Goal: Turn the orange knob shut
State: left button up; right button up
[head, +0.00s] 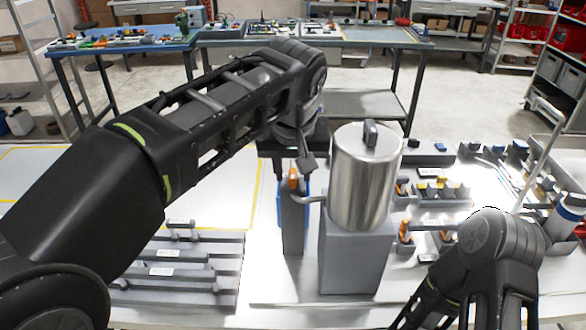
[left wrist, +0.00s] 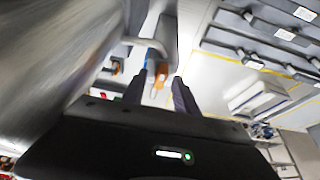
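The orange knob (head: 293,178) is at the left of a shiny metal tank (head: 364,180), by the tank's thin spout (head: 311,199). In the left wrist view the orange knob (left wrist: 162,73) appears between and just beyond the two fingertips. My left gripper (left wrist: 158,92) is open, with a finger on either side of the knob's line and visible gaps. In the head view my left gripper (head: 289,160) comes down from above at the knob, and its fingers are partly hidden. Contact cannot be told. My right arm is at the lower right; its gripper does not show.
The tank stands on a grey block (head: 355,256). A slotted grey rack (head: 190,270) lies left. Small parts and bins crowd the right.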

pick_arm(q)
jog(key=shift+c, duration=0.4)
grip_shut()
